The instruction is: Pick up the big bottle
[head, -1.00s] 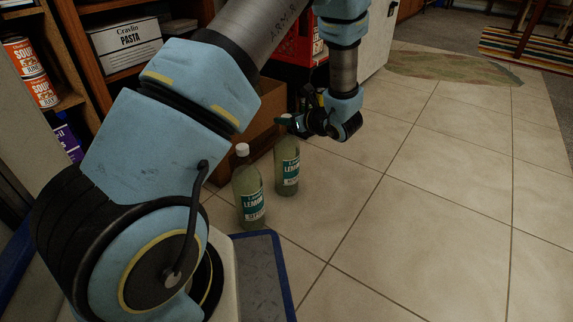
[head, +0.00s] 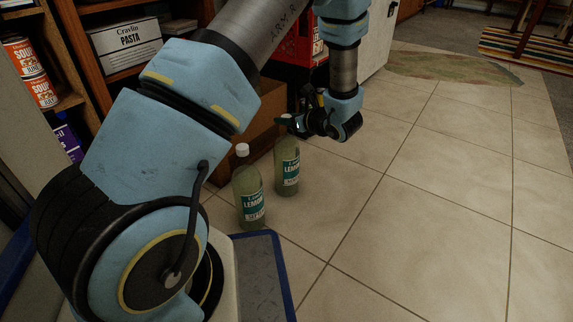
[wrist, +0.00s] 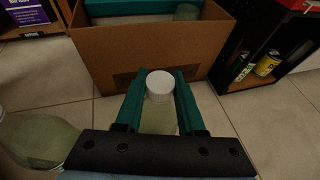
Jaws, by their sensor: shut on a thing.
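Two similar greenish bottles with lemon labels and white caps stand upright on the tiled floor. My gripper (head: 288,122) is at the top of the farther, right bottle (head: 287,168). In the wrist view, my gripper's teal fingers (wrist: 160,82) are shut on this bottle (wrist: 158,118), one on each side below the white cap. The other bottle (head: 248,192) stands nearer, to the left and apart from the fingers. It also shows at the lower left of the wrist view (wrist: 38,140). The head view does not make clear which bottle is larger. The held bottle appears to rest on the floor.
An open cardboard box (head: 251,130) stands right behind the bottles; in the wrist view (wrist: 140,58) it holds something teal and a pale round thing. A dark shelf with cans (wrist: 266,62) is to its right. Open tiled floor (head: 430,200) lies to the right.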

